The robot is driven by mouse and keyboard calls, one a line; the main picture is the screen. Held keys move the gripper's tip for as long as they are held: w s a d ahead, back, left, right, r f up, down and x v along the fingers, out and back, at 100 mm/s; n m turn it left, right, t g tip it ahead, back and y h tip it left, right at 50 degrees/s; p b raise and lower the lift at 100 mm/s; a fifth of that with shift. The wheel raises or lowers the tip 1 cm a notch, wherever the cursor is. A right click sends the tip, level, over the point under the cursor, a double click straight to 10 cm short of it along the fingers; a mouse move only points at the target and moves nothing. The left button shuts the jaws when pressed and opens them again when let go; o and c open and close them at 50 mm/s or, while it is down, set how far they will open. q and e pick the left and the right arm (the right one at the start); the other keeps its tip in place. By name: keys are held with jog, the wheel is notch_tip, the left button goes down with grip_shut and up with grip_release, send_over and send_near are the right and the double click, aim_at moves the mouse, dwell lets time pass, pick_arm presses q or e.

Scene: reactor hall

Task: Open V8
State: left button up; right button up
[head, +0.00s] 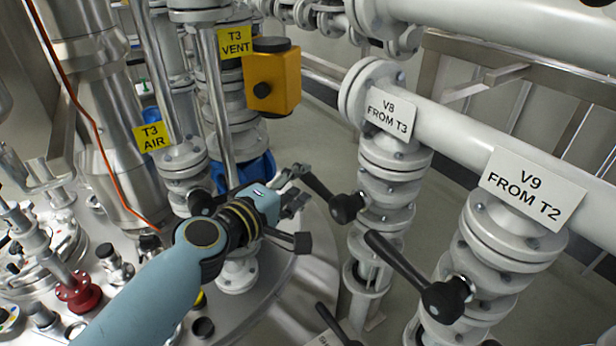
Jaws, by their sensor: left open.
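The V8 label (388,112), reading "V8 FROM T3", hangs on the grey pipe right of centre. Below it stands the V8 valve body (388,190). Its black lever handle (324,191) runs from a round hub up and to the left. My left gripper (303,187) comes in from the left and is open, its fingers at the free end of this lever. One finger is close to the lever tip; I cannot tell whether they touch. My right gripper is not in view.
The V9 label (531,188) and V9's black lever (400,262) are close by at the lower right. A yellow actuator box (272,82) stands above my left gripper. A steel vessel top (270,290) with fittings lies below my arm.

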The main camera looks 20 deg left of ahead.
aim_at(304, 181)
pick_arm(q)
jog(key=shift+x, duration=1.8)
jog(key=shift+c, duration=0.2)
grip_shut()
